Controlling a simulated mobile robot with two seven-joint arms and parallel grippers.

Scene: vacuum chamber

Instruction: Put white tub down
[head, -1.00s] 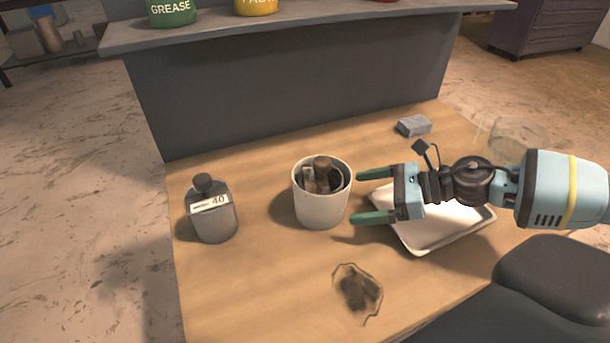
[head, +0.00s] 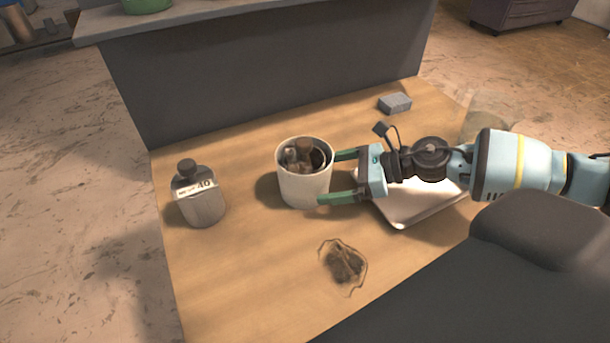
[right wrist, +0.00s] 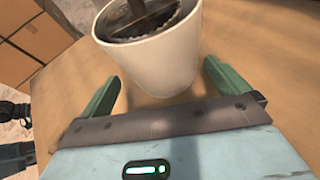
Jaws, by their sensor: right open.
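The white tub (head: 306,188) stands upright on the wooden table and holds several dark and brown items. It also shows in the right wrist view (right wrist: 158,65), just ahead of the fingers. My right gripper (head: 332,178) is open at the tub's right side, with its green fingertips close to the tub's wall. In the right wrist view the two fingers (right wrist: 165,85) are spread, and the tub's near wall lies between and beyond their tips. I cannot tell whether a finger touches it. My left gripper is not in view.
A grey bottle labelled 40 (head: 200,203) stands to the left. A white tray (head: 410,217) lies under my right arm. A grey block (head: 395,103) is at the back right, and a dark stain-like patch (head: 343,265) is in front. A grey panel (head: 270,75) closes the back.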

